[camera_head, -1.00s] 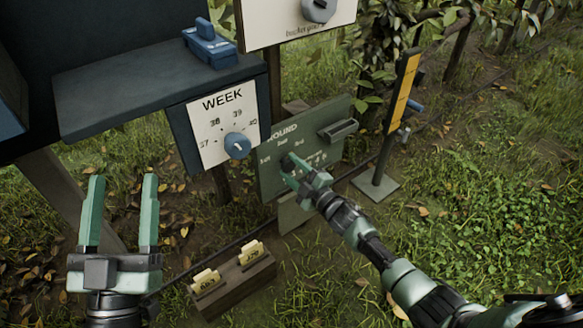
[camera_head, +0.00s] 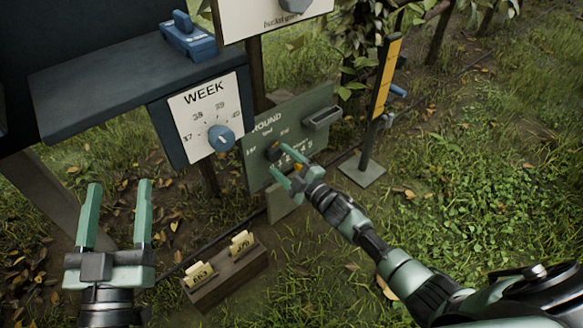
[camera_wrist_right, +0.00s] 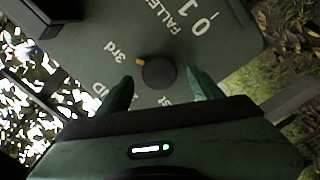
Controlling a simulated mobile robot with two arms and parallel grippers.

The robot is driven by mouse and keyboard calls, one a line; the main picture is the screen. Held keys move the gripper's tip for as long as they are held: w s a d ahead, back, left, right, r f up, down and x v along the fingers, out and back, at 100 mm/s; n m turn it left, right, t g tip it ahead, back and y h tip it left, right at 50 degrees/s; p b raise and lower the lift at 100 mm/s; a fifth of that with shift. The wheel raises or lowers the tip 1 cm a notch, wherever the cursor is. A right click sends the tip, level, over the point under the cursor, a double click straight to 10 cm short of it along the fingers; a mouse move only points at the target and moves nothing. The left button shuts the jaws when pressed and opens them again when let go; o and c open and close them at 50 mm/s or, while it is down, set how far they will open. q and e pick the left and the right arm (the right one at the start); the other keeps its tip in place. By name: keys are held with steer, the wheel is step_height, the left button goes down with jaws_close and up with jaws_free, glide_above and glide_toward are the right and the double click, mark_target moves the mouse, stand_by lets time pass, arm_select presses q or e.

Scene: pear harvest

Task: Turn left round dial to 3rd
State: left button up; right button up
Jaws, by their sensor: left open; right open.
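The green board (camera_head: 258,178) headed ROUND stands beyond my right gripper. Its small dark round dial (camera_head: 274,152) sits at the left of the board. The right wrist view shows the dial (camera_wrist_right: 158,74) close up, its orange mark pointing toward the "3rd" label (camera_wrist_right: 115,50). My right gripper (camera_head: 280,161) is open at the dial. In the wrist view its fingers stand on either side of the dial, with gaps visible. My left gripper (camera_head: 117,215) is open and empty, low at the left, away from the board.
A white WEEK panel (camera_head: 190,123) with a blue dial (camera_head: 221,138) hangs left of the board. A blue shelf (camera_head: 110,90) holds a blue switch box (camera_head: 187,38). A wooden block (camera_head: 228,274) with yellow tags stands below. A yellow post sign (camera_head: 386,75) stands right.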

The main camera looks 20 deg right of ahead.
arm_select(q)
step_height(320, 180, down, 8)
steer(key=g+y+p, duration=0.1)
steer(key=g, duration=0.3)
steer(key=shift+w+a+r, duration=0.25)
steer(key=shift+a, duration=0.2)
arm_select(e)
steer(key=shift+v, duration=2.75)
